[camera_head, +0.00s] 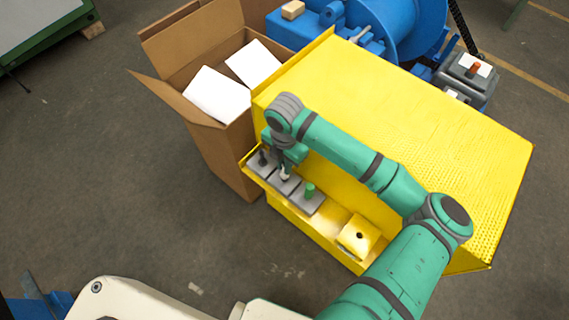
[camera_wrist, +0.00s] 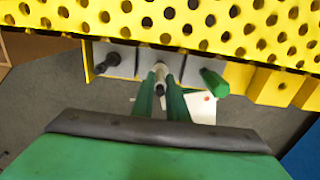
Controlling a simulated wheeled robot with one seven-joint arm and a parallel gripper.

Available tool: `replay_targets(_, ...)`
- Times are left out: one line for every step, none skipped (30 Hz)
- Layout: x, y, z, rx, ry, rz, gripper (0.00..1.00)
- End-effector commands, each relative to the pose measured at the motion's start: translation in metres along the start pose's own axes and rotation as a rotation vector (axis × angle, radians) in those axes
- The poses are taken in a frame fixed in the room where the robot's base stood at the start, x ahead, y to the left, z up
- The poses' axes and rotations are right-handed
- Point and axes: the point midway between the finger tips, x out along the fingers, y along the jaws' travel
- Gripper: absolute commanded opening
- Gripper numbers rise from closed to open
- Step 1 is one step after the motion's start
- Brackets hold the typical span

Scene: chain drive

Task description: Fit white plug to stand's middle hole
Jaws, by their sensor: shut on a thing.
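The grey stand (camera_head: 305,203) sits on a narrow yellow ledge as a row of three blocks. A black plug (camera_head: 262,158) stands in the left block and a green plug (camera_head: 310,190) in the right one. My gripper (camera_head: 286,166) is over the middle block, shut on the white plug (camera_head: 285,174). In the wrist view the white plug (camera_wrist: 160,76) lies between the two green fingers, in line with the middle block (camera_wrist: 147,62). The middle hole is hidden, so I cannot tell how far the plug is in it.
A large yellow perforated guard (camera_head: 400,110) rises right behind the ledge. A yellow block with a hole (camera_head: 358,236) sits on the ledge to the right. An open cardboard box (camera_head: 223,160) with white sheets stands to the left. Blue machinery (camera_head: 400,25) is behind.

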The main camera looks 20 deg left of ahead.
Motion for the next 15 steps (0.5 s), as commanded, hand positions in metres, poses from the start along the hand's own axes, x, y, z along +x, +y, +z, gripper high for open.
replay_targets(0.001, 0.0, 0.0, 0.0, 0.0, 0.0, 0.0)
replay_targets(0.002, 0.0, 0.0, 0.0, 0.0, 0.0, 0.0)
replay_targets(0.003, 0.0, 0.0, 0.0, 0.001, 0.0, 0.0)
replay_targets(0.003, 0.0, 0.0, 0.0, 0.001, 0.0, 0.0)
replay_targets(0.004, 0.0, 0.0, 0.0, 0.001, 0.0, 0.0)
replay_targets(0.005, 0.0, 0.0, 0.0, 0.001, 0.0, 0.0)
replay_targets(0.005, 0.0, 0.0, 0.0, 0.001, 0.0, 0.0)
replay_targets(0.006, 0.0, 0.0, 0.0, 0.001, -0.001, 0.0)
replay_targets(0.007, 0.0, 0.0, 0.001, 0.001, -0.001, 0.0)
replay_targets(0.008, 0.0, 0.0, 0.001, 0.001, -0.001, 0.0)
replay_targets(0.008, 0.0, 0.0, 0.001, 0.001, -0.001, 0.0)
replay_targets(0.009, 0.0, 0.0, 0.001, 0.001, -0.001, 0.0)
replay_targets(0.01, 0.0, 0.0, 0.001, 0.001, -0.001, 0.0)
replay_targets(0.01, 0.0, 0.0, 0.001, 0.0, -0.001, 0.0)
replay_targets(0.011, 0.0, 0.0, 0.001, 0.0, -0.001, 0.0)
